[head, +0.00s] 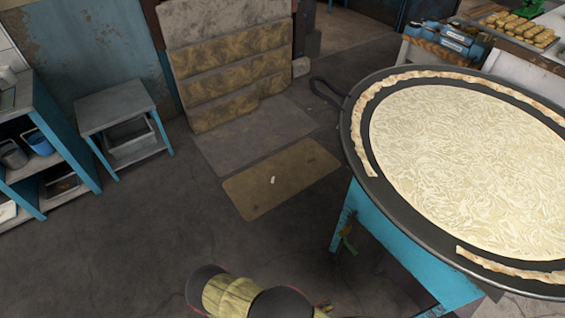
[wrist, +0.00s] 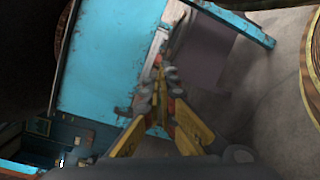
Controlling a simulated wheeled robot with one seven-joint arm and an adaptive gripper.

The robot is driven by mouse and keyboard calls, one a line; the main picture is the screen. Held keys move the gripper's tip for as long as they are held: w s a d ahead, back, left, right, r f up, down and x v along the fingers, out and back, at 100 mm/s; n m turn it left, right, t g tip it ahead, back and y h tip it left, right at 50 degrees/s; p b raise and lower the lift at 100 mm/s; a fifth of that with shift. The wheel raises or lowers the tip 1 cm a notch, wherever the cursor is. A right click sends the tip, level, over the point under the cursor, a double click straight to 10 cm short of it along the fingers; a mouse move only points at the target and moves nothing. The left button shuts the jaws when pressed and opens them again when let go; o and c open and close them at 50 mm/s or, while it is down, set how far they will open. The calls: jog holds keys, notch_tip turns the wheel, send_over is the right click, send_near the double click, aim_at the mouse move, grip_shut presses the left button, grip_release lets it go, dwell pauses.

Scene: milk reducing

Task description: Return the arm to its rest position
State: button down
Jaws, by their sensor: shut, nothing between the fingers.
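My gripper (wrist: 164,82) shows in the wrist view with its yellow fingers converging to closed tips. It is shut and nothing is held in it. Behind the fingers is a turquoise panel (wrist: 105,60), and I cannot tell how far apart they are. In the head view a part of my arm (head: 232,296), yellow and dark, shows at the bottom edge. Most of the arm is out of that frame, and the gripper is not clearly visible there.
A large dark pan (head: 352,140) full of creamy liquid stands on a turquoise stand (head: 412,262) at the right. A small grey table (head: 118,105) and a turquoise shelf (head: 55,130) stand at the left. The floor (head: 130,240) between is mostly open, with a tan mat (head: 255,198).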

jog(key=w+a+r+m+g+y, duration=0.1)
jog(key=a+r+g+y, duration=0.25)
jog(key=r, duration=0.65)
jog(key=w+a+r+g+y, duration=0.1)
jog(key=a+r+g+y, duration=0.25)
jog(key=r, duration=0.75)
jog(key=w+a+r+m+g+y, duration=0.1)
jog(key=a+r+g+y, duration=0.2)
jog(key=r, duration=0.7)
jog(key=d+r+m+t+y, duration=0.3)
jog(key=d+r, duration=0.4)
jog(key=r, duration=0.7)
jog(key=s+d+r+m+t+y, duration=0.1)
jog(key=d+r+m+t+y, duration=0.2)
jog(key=r, duration=1.1)
jog(key=d+m+t, duration=0.1)
jog(key=d+t, duration=0.2)
jog(key=shift+d+r+t+p, duration=0.3)
jog(key=shift+d+p, duration=0.05)
jog(key=shift+d, duration=0.05)
